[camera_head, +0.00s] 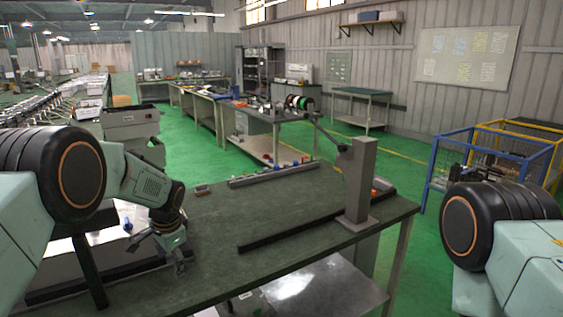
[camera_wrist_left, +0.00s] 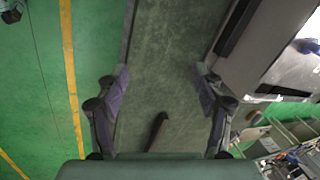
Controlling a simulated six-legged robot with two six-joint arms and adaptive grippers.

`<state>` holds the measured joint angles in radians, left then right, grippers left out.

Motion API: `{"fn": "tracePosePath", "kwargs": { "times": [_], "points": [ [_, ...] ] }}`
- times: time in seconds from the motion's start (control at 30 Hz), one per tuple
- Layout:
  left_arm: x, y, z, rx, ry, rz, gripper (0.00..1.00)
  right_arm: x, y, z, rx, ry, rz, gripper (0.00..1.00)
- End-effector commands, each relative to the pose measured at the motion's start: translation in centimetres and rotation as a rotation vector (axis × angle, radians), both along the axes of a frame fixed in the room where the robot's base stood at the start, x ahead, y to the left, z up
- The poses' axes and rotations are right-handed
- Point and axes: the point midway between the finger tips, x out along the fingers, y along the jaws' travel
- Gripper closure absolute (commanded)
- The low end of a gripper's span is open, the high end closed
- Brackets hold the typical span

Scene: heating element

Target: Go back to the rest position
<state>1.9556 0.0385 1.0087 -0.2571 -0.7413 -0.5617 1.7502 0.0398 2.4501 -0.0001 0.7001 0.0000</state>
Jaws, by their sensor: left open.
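My left gripper (camera_head: 176,257) hangs over the left part of the dark green workbench (camera_head: 225,235), fingers down. In the left wrist view the two fingers of the left gripper (camera_wrist_left: 160,88) are spread wide apart with nothing held between them. The bench surface (camera_wrist_left: 170,60) lies below them. A short dark piece (camera_wrist_left: 157,130) shows between the fingers, low in that view; I cannot tell what it is. Only a thick joint and link of my right arm show at the right edge of the head view, and its gripper is out of sight.
A grey post (camera_head: 360,185) stands on the bench's right side. A long dark bar (camera_head: 295,230) lies in front of it. A grey rail (camera_head: 272,175) with small parts and a small device (camera_head: 203,190) lie farther back. A blue wire cage (camera_head: 490,160) stands beyond the bench at right.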

Motion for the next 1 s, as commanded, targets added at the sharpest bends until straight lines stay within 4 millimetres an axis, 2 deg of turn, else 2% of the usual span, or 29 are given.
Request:
{"fn": "tracePosePath", "kwargs": {
  "times": [0.03, 0.17, 0.27, 0.37, 0.5, 0.57, 0.7, 0.77, 0.8, 1.0],
  "points": [
    [-1.0, -0.6, -2.8, -0.031, -0.015, 0.028, 0.32, 0.0, 0.0, -0.7, 0.000, 0.000, 0.000, 0.60],
    [-3.8, -2.2, -8.9, -0.119, -0.074, 0.123, 0.32, 0.0, 0.0, -1.9, 0.000, 0.000, 0.000, 0.60],
    [-7.0, -3.2, -13.5, -0.184, -0.105, 0.204, 0.32, 0.0, 0.0, -3.1, 0.000, 0.000, 0.000, 0.60],
    [-10.9, -4.1, -17.6, -0.241, -0.124, 0.292, 0.32, 0.0, 0.0, -4.3, 0.000, 0.000, 0.000, 0.60],
    [-17.2, -4.9, -22.6, -0.301, -0.134, 0.415, 0.32, 0.0, 0.0, -6.2, 0.000, 0.000, 0.000, 0.60],
    [-20.2, -5.1, -24.4, -0.319, -0.132, 0.468, 0.32, 0.0, 0.0, -7.1, 0.000, 0.000, 0.000, 0.60],
    [-27.8, -5.4, -27.8, -0.339, -0.112, 0.582, 0.32, 0.0, 0.0, -9.3, 0.000, 0.000, 0.000, 0.60],
    [-31.2, -5.4, -28.9, -0.338, -0.095, 0.625, 0.32, 0.0, 0.0, -10.3, 0.000, 0.000, 0.000, 0.60],
    [-33.6, -5.4, -29.6, -0.333, -0.079, 0.653, 0.32, 0.0, 0.0, -11.0, 0.000, 0.000, 0.000, 0.60],
    [-45.3, -5.3, -32.0, -0.270, 0.072, 0.725, 0.32, -0.1, 0.0, -14.7, 0.000, 0.000, 0.000, 0.60]
  ]
}}
